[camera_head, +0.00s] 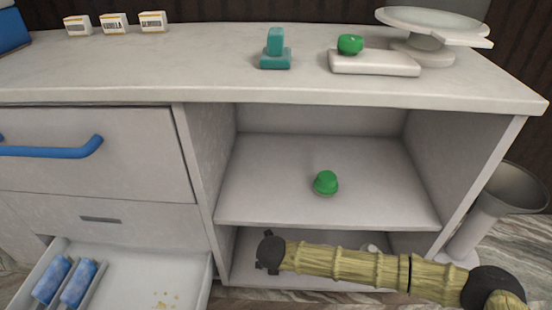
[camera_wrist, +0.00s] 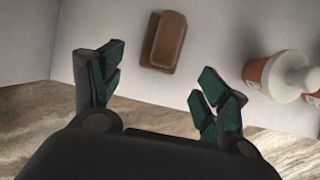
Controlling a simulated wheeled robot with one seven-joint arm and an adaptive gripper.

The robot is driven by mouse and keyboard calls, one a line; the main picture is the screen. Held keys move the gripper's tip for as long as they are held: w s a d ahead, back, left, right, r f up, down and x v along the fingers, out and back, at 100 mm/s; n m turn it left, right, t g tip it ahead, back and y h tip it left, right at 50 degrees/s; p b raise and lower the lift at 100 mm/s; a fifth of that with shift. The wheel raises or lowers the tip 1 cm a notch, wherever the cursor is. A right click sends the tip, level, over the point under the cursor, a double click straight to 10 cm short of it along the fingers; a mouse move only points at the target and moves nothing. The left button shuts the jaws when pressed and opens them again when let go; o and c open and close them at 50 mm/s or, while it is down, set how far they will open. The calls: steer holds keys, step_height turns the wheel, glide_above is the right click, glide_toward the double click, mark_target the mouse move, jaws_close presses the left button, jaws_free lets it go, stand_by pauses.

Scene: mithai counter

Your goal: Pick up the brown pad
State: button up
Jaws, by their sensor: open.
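The brown pad (camera_wrist: 166,41) shows in the wrist view as a brown block-like piece with a raised, narrower part. It lies on a pale surface near the top middle, beyond my fingertips and between their lines. My gripper (camera_wrist: 158,80) is open and empty, its two dark green-tipped fingers spread apart and not touching the pad. In the head view my gripper (camera_head: 268,252) is at the opening of the lower shelf, with my arm reaching in from the right. I cannot make out the pad in the head view.
The shelf board (camera_head: 270,210) above my gripper carries a green round thing (camera_head: 326,183). An open drawer (camera_head: 135,275) with blue packets (camera_head: 66,280) juts out at left.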

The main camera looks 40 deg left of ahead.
steer(key=shift+w+a+b, duration=0.4)
steer(key=shift+w+a, duration=0.2)
steer(key=shift+w, duration=0.1)
steer(key=b+x, duration=0.2)
steer(key=x, duration=0.3)
steer(key=shift+d, duration=0.1)
steer(key=c, duration=1.2)
steer(key=shift+r, duration=0.15)
step_height(320, 180, up, 3)
steer(key=shift+s+r+p, duration=0.1)
steer(key=shift+r+p, duration=0.15)
steer(key=shift+p, duration=1)
steer(key=s+d+p, duration=0.2)
steer(key=s, duration=0.2)
steer(key=s+d+p, duration=0.1)
steer(key=s+d, duration=0.2)
steer(key=s, duration=0.2)
steer(key=s+d+r+p, duration=0.1)
steer(key=s+d+p, duration=0.1)
steer(key=s, duration=0.3)
steer(key=shift+d+r+p, duration=0.1)
steer(key=shift+d+p, duration=0.2)
steer(key=shift+p, duration=0.05)
steer(key=shift+o, duration=1.3)
steer(key=shift+w, duration=0.1)
steer(key=shift+c, duration=0.3)
